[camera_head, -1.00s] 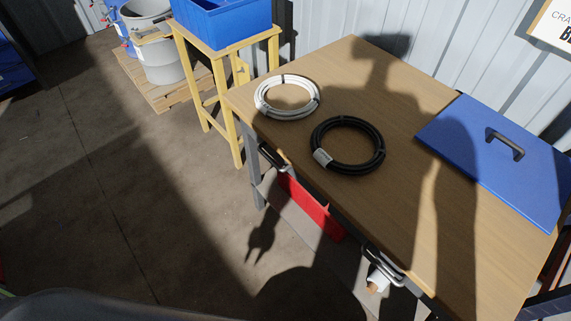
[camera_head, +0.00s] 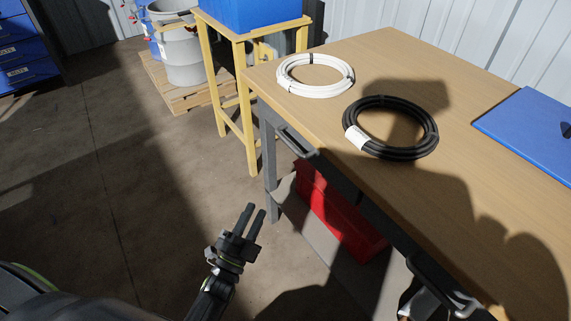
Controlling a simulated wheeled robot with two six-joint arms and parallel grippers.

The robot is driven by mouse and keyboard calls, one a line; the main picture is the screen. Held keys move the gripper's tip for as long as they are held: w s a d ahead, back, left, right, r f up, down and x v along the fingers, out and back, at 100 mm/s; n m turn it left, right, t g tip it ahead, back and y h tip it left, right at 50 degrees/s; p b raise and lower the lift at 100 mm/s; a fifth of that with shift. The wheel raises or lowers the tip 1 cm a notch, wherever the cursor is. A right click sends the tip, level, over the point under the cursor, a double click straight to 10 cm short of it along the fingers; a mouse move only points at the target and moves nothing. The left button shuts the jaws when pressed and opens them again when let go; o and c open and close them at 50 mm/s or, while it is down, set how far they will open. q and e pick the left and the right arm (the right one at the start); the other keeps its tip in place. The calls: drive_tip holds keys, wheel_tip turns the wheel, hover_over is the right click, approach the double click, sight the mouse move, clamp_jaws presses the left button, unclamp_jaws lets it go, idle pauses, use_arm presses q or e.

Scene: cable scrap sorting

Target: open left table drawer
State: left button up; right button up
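The left table drawer (camera_head: 331,171) sits under the near edge of the wooden table (camera_head: 440,215) and looks shut. Its dark handle (camera_head: 297,142) is near the table's left corner. My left gripper (camera_head: 255,209) is over the floor, to the left of and below the handle in the picture. Its two dark fingers point up toward the table, with a gap between them and nothing held. It is apart from the handle.
A white cable coil (camera_head: 315,91) and a black cable coil (camera_head: 432,138) lie on the table, with a blue lid (camera_head: 530,125) at right. A red bin (camera_head: 345,222) is under the table. A yellow stand (camera_head: 246,105) with a blue box (camera_head: 250,12) stands behind.

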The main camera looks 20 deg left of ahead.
use_arm(q)
drive_tip(key=w+d+r+m+t+h, duration=0.1)
drive_tip(key=w+d+r, duration=0.2)
drive_tip(key=w+r, duration=0.8)
drive_tip(key=w, duration=0.3)
drive_tip(key=shift+w+d+r+m, duration=0.2)
drive_tip(key=shift+d+m, duration=0.2)
use_arm(e)
drive_tip(key=shift+s+a+r, duration=0.1)
drive_tip(key=shift+s+r, duration=0.15)
use_arm(q)
drive_tip(key=shift+c, duration=0.2)
clamp_jaws()
